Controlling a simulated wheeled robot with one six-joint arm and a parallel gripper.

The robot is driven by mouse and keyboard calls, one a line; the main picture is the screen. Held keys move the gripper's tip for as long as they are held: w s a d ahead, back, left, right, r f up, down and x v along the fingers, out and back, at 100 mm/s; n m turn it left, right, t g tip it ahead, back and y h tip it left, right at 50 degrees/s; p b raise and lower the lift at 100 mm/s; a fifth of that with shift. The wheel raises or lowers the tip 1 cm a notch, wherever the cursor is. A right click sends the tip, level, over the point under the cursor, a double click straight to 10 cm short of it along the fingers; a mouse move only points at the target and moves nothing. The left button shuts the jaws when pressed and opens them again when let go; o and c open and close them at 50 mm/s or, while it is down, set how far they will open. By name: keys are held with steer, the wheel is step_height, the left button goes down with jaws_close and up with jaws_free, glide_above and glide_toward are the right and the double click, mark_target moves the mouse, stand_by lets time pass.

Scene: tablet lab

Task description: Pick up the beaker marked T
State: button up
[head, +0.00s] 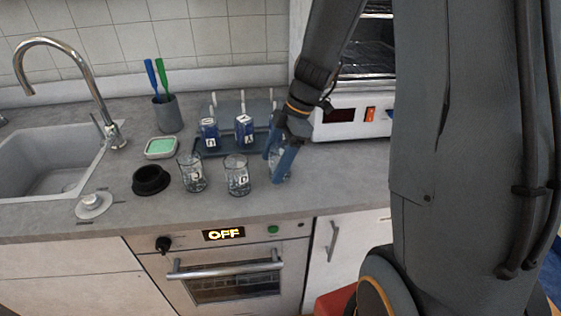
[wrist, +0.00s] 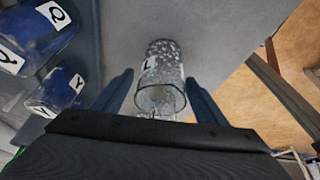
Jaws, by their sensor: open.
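Three clear glass beakers stand in a row on the grey counter. The left beaker (head: 192,174) and the middle beaker (head: 237,177) carry white labels whose letters are too small to read surely. The right beaker (head: 279,163) is partly hidden by my gripper (head: 279,163). In the wrist view this beaker (wrist: 161,78) stands between the two blue fingers of my gripper (wrist: 160,80), which are open with gaps on both sides. Its label (wrist: 148,66) shows only partly, with a mark like L or part of a T.
Blue labelled bottles (head: 244,131) stand in a dark tray (head: 209,153) behind the beakers. A black ring (head: 151,181), a green sponge dish (head: 161,147) and a sink (head: 45,165) are to the left. A white appliance (head: 352,130) stands behind right. The counter's front edge is close.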

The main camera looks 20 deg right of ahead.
steer(key=c, duration=1.2)
steer(key=shift+o, duration=0.2)
